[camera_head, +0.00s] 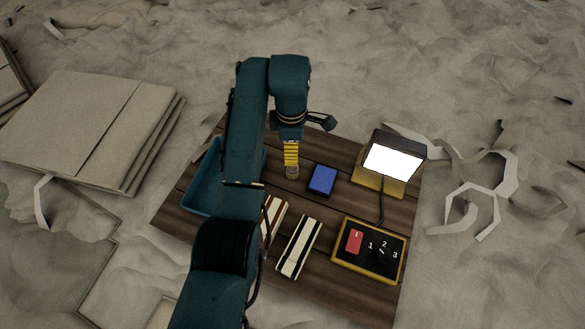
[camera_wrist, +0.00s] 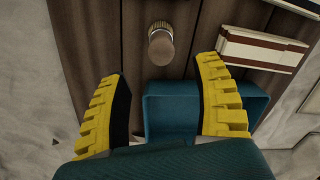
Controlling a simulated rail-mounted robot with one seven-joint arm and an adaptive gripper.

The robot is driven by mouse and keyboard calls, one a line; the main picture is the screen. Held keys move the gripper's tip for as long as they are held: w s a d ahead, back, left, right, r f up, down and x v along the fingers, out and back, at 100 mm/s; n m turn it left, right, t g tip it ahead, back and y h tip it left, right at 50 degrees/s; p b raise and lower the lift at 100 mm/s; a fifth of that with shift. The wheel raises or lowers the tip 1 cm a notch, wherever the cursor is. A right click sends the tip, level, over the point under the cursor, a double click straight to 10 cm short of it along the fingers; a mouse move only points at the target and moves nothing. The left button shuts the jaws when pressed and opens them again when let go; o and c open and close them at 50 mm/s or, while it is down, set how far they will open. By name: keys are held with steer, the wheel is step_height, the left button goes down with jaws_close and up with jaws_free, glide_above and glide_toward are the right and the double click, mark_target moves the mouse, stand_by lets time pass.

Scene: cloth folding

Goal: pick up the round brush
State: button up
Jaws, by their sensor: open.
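The round brush (camera_wrist: 161,46) shows in the wrist view as a small brown cylinder with a pale ridged end, on the dark wooden board. In the head view a small brownish round end (camera_head: 292,173), apparently the brush, shows just below my yellow gripper (camera_head: 291,156). In the wrist view the two yellow fingers of my gripper (camera_wrist: 164,67) stand wide apart and hold nothing. The brush lies beyond the fingertips, roughly in line with the gap between them. How high the fingers are above the board is hard to tell.
A blue tray (camera_head: 204,190) is at the board's left, partly behind my arm. A blue block (camera_head: 322,180) lies right of the brush. Striped pieces (camera_head: 298,248), a lit lamp (camera_head: 393,161) and a numbered control box (camera_head: 370,250) are also on the board (camera_head: 345,207).

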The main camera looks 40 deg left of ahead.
mark_target(292, 172)
steer(key=f, duration=0.3)
steer(key=f+p, duration=0.1)
steer(key=f, duration=0.3)
steer(key=shift+d+f, duration=0.2)
steer(key=shift+f, duration=0.05)
jaws_close()
